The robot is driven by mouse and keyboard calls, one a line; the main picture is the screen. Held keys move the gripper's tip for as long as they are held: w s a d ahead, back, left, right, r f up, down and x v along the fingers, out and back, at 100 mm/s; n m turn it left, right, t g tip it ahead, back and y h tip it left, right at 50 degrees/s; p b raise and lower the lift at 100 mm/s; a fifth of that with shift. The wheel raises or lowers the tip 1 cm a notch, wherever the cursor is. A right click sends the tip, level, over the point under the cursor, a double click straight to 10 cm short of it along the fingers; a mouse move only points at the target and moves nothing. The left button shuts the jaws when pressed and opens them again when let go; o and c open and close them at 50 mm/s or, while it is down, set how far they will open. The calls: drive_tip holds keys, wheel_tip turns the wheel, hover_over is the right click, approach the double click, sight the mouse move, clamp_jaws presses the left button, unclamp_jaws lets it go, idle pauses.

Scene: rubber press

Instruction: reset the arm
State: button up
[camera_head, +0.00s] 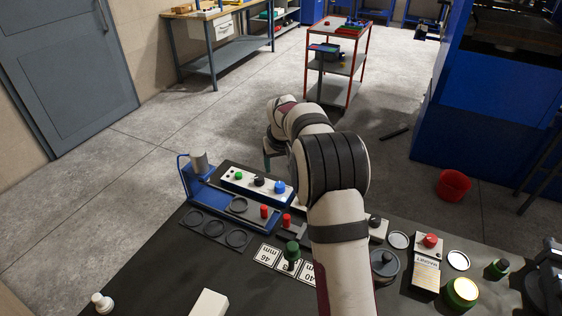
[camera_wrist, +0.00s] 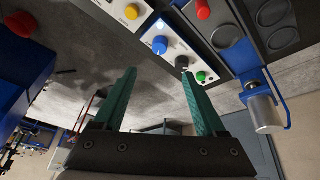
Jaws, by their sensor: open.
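My arm reaches out over the dark table (camera_head: 150,260) in the head view, and its links hide part of the table's middle. My gripper shows only in small part in the head view, beyond the table's far edge. In the wrist view my gripper (camera_wrist: 160,100) has two green fingers wide apart with nothing between them. In the head view this panel (camera_head: 240,185) lies at the table's far edge.
A blue stand with a grey cylinder (camera_head: 199,162) rises left of the panel. A red bucket (camera_head: 453,185) and a cart (camera_head: 340,60) stand on the floor.

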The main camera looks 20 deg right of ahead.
drive_tip(key=shift+v, duration=0.75)
drive_tip(key=s+a+r+m+g+y, duration=0.1)
drive_tip(key=s+a+r, duration=0.25)
drive_tip(key=s, duration=0.45)
drive_tip(key=s+a+r+m+g, duration=0.1)
drive_tip(key=s+a+r, duration=0.25)
drive_tip(key=s, duration=0.45)
drive_tip(key=s+a+f+m+g+y, duration=0.1)
drive_tip(key=s+a, duration=0.2)
drive_tip(key=s, duration=1)
drive_tip(key=s+a+f+m+g+y, duration=0.1)
drive_tip(key=s+a, duration=0.3)
drive_tip(key=s, duration=1)
drive_tip(key=shift+a+f+g, duration=0.2)
drive_tip(key=shift+f+g, duration=0.1)
drive_tip(key=shift+f, duration=0.3)
drive_tip(key=shift+w, duration=0.1)
